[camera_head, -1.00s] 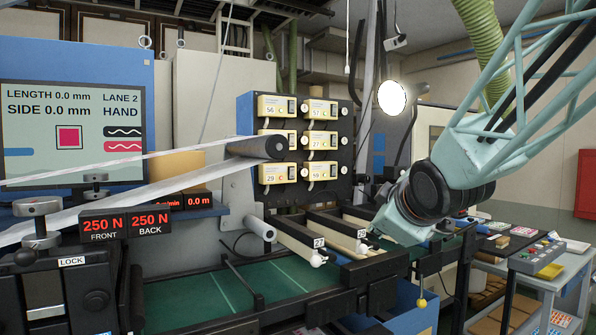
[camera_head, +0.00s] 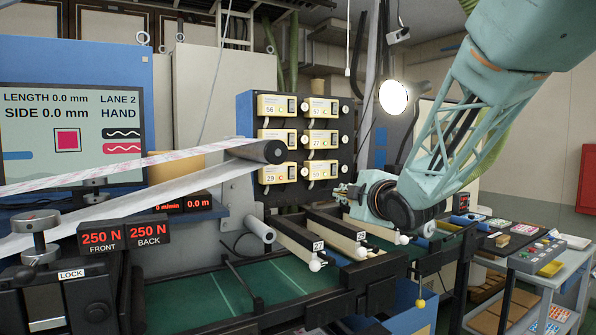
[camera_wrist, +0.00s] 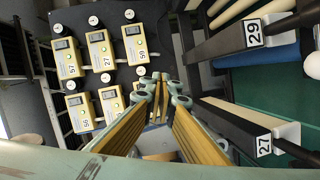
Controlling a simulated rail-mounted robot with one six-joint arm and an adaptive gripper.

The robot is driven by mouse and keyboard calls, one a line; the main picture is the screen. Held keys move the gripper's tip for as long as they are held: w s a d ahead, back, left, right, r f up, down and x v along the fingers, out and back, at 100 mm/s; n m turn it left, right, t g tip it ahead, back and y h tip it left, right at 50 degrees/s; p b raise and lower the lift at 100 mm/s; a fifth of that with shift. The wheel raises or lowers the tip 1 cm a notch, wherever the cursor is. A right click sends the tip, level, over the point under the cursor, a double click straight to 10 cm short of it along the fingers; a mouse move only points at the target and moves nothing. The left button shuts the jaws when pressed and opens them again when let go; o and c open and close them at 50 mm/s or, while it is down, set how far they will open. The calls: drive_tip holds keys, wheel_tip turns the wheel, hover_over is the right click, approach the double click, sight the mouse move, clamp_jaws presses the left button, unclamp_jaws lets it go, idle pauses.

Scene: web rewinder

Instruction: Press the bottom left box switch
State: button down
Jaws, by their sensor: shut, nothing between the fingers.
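The bottom left box (camera_head: 275,174), marked 29, is yellow and sits lowest in the left column of the dark switch panel (camera_head: 245,110). Its small dark switch (camera_head: 292,169) is on its right side in the head view. My gripper (camera_head: 341,190) is shut and empty, just right of and slightly below the bottom right box (camera_head: 322,171), pointing left. In the wrist view my closed fingers (camera_wrist: 163,85) reach toward the panel, and they seem to cover much of the bottom left box. I see no contact with any switch.
Other boxes sit above and beside it, such as the one marked 56 (camera_head: 272,106). Bars tagged 27 (camera_head: 300,240) and 29 (camera_wrist: 254,32) lie below my gripper.

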sight(291, 170)
drive_tip(key=w+a+r+n+y+p, duration=0.2)
drive_tip(key=w+a+n+y+p, duration=0.1)
drive_tip(key=w+a+n+y, duration=0.2)
drive_tip(key=shift+w+a+n+t, duration=0.3)
drive_tip(key=shift+w+a+n, duration=0.4)
drive_tip(key=shift+w+a, duration=0.4)
drive_tip(key=shift+r, duration=0.1)
drive_tip(key=shift+p+x, duration=1.25)
drive_tip(key=shift+x, duration=5.7)
drive_tip(key=shift+r, duration=0.1)
drive_tip(key=shift+a, duration=0.15)
